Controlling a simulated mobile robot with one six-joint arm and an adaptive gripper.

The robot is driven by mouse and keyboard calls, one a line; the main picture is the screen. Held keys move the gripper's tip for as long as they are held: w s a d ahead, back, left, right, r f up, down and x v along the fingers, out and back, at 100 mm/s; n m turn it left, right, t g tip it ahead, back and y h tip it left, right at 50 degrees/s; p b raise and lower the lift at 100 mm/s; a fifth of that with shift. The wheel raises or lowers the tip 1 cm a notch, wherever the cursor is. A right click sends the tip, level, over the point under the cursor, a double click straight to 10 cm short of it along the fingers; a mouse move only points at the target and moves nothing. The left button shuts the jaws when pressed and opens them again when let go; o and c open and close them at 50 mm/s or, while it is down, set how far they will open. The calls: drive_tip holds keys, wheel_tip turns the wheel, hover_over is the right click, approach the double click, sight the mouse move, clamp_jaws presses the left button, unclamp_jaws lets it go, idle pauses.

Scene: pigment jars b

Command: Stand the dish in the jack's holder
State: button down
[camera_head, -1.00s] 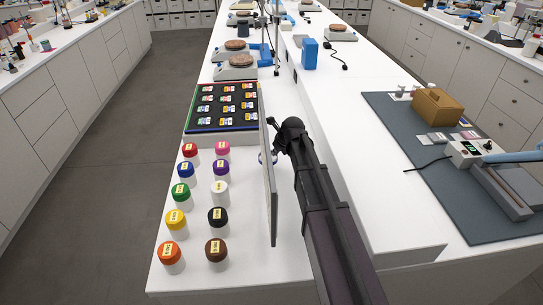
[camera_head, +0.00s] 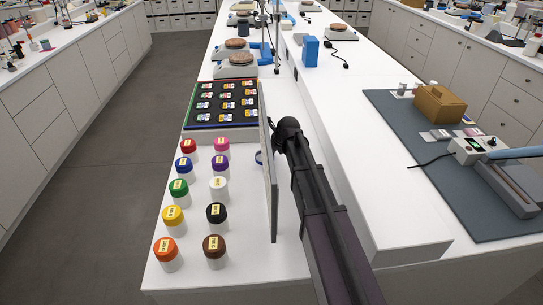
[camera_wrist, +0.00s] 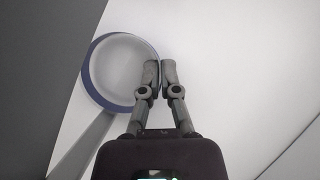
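The dish (camera_wrist: 120,72), round and pale with a blue rim, faces the camera in the wrist view. My gripper (camera_wrist: 160,72) has its fingers close together at the dish's right edge, one over the inside and one outside, apparently pinching the rim. My gripper's fingertips are hidden there too. I cannot make out the jack or its holder in either view.
Pigment jars (camera_head: 218,187) in two columns stand left of the panel (camera_head: 267,165). A black tray (camera_head: 185,126) of labelled pieces lies behind them. Hotplates (camera_head: 237,67) stand farther back. A raised white shelf (camera_head: 370,190) runs along the right; white bench is bare near the front.

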drive_tip(key=shift+f, duration=0.25)
drive_tip(key=c, duration=0.8)
unclamp_jaws()
drive_tip(key=shift+r, duration=0.1)
drive_tip(key=shift+r, duration=0.1)
drive_tip(key=p+v, duration=0.3)
drive_tip(key=shift+s+r, duration=0.1)
drive_tip(key=shift+r, duration=0.25)
drive_tip(key=p+v, duration=0.7)
drive_tip(key=v, duration=0.1)
drive_tip(key=shift+o, duration=0.2)
drive_tip(key=shift+s+d+r, duration=0.1)
